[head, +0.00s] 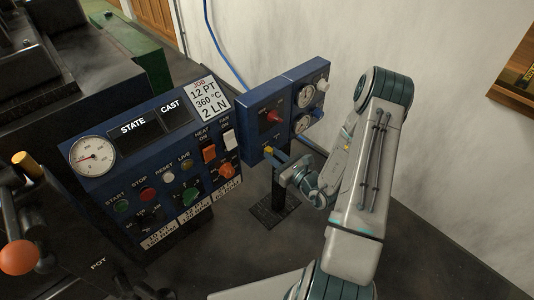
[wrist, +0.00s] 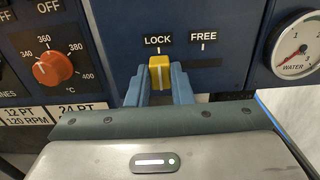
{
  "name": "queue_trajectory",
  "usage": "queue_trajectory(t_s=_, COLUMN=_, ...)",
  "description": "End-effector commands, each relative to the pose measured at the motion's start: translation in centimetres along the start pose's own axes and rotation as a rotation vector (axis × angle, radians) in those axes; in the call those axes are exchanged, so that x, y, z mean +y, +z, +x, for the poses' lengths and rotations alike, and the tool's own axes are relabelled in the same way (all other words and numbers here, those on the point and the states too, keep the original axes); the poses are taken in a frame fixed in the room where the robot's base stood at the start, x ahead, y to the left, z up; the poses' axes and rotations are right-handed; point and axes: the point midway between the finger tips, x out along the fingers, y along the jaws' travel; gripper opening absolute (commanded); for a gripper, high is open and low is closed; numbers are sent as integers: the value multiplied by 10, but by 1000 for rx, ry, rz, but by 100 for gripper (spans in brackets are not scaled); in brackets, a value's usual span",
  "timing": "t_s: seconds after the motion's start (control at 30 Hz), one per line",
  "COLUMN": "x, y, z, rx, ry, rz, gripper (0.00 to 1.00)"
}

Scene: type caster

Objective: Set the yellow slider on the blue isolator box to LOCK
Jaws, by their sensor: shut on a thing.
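The blue isolator box (head: 258,113) stands on a post right of the main control panel in the head view. In the wrist view the yellow slider (wrist: 160,72) sits on the box face just below the LOCK label (wrist: 158,41), left of the FREE label (wrist: 203,37). My gripper (wrist: 160,86) has one blue-grey finger on each side of the slider and is shut on it. In the head view my gripper (head: 277,158) reaches the lower part of the box, and only a little yellow shows there.
In the wrist view an orange temperature knob (wrist: 52,70) is at left and the water gauge (wrist: 297,45) at right. A white wall (head: 430,60) rises behind.

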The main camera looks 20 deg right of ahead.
Motion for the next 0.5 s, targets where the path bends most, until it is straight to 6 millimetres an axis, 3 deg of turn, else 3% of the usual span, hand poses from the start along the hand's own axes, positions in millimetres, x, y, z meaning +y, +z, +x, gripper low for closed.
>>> queue_trajectory(t_s=0.33, x=4, y=-2, z=-3, rx=5, ry=4, rz=7, gripper=0)
queue_trajectory(t_s=0.37, x=5, y=-2, z=-3, rx=5, ry=5, rz=7, gripper=23)
queue_trajectory(t_s=0.4, x=5, y=-2, z=-2, rx=5, ry=6, rz=7, gripper=34)
queue_trajectory(t_s=0.43, x=5, y=-2, z=-2, rx=5, ry=6, rz=7, gripper=42)
queue_trajectory(t_s=0.5, x=5, y=-2, z=-2, rx=4, ry=5, rz=6, gripper=42)
